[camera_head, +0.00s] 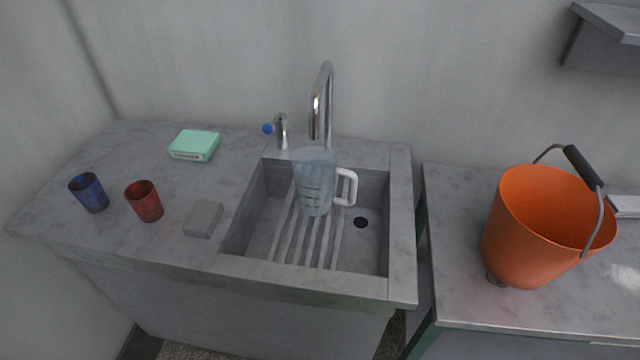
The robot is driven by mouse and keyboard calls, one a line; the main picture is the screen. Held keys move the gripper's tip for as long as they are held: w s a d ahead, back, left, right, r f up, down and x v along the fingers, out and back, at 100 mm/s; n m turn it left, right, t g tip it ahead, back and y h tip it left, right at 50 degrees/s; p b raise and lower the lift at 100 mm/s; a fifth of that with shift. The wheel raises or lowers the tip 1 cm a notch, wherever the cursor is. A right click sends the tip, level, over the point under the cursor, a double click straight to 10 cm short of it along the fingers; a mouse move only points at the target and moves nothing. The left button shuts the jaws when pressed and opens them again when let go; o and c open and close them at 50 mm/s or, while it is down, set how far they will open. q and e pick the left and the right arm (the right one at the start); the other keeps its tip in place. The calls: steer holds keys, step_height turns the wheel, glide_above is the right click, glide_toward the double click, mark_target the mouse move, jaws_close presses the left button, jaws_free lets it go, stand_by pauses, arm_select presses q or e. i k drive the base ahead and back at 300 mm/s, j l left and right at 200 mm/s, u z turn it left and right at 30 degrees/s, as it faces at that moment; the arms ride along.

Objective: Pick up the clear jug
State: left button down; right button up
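The clear jug (314,182) stands upright in the sink (375,245), on the light slats at the sink's bottom and below the tap spout. It is see-through and bluish, with marks on its side. Its white handle (347,187) points to the right. Neither of my grippers is in view, and nothing touches the jug's handle.
The tall chrome tap (320,105) rises close behind the jug. A blue cup (89,193), a red cup (145,201), a grey block (203,219) and a green box (194,146) stand on the left counter. An orange bucket (535,230) stands on the right counter, past a gap.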

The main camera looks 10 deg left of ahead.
mark_target(315, 169)
steer(key=l+u, duration=0.25)
steer(key=l, duration=1.45)
steer(key=k, duration=0.05)
